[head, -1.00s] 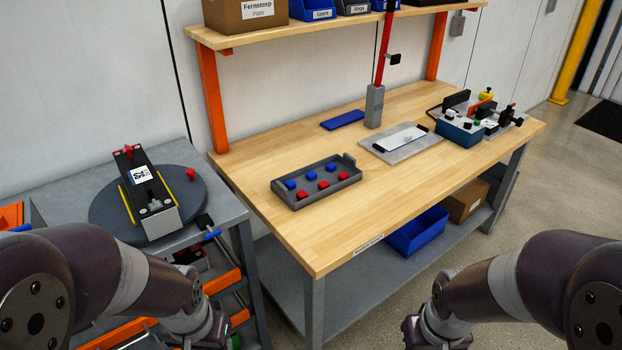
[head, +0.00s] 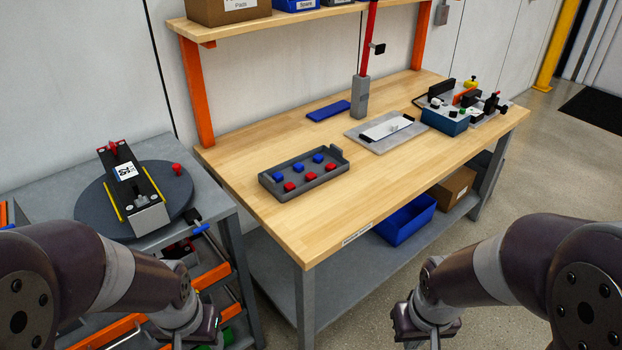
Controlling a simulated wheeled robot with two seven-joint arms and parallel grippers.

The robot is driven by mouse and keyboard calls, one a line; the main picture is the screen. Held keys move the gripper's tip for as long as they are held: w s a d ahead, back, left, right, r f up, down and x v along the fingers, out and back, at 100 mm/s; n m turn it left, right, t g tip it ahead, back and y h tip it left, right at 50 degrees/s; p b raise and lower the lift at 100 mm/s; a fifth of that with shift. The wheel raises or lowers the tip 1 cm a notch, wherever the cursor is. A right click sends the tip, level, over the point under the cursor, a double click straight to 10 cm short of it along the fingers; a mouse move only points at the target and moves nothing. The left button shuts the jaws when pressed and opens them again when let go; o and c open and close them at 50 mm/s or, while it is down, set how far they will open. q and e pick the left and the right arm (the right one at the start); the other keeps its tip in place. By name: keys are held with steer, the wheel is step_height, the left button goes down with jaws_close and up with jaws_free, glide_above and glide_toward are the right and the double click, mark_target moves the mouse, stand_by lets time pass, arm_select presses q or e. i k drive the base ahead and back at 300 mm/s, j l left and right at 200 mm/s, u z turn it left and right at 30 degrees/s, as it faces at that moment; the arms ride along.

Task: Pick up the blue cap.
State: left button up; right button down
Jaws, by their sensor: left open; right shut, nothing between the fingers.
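Three blue caps (head: 298,168) and three red caps (head: 310,176) sit in a dark grey tray (head: 304,192) on the wooden bench. My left gripper (head: 209,326) is at the bottom of the view, left of the bench's front corner and well short of the tray. It is open, and its fingers are only partly in sight. My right gripper (head: 405,330) is low in front of the bench, right of the tray and apart from it. It is shut and empty.
A battery module (head: 150,221) lies on a round turntable (head: 90,205) on the left cart, with a loose red cap (head: 177,168) near it. A blue block (head: 328,110), a grey plate (head: 358,138) and a fixture (head: 445,122) stand on the bench (head: 370,185). Bench top around the tray is clear.

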mark_target(277, 177)
steer(key=z, duration=0.4)
steer(key=i+j+z, duration=0.4)
steer(key=j+z, duration=0.2)
steer(key=i+j+z, duration=0.15)
steer(key=j+z, duration=0.15)
steer(key=i+j+z, duration=0.1)
steer(key=j+z, duration=0.2)
steer(key=j, duration=0.4)
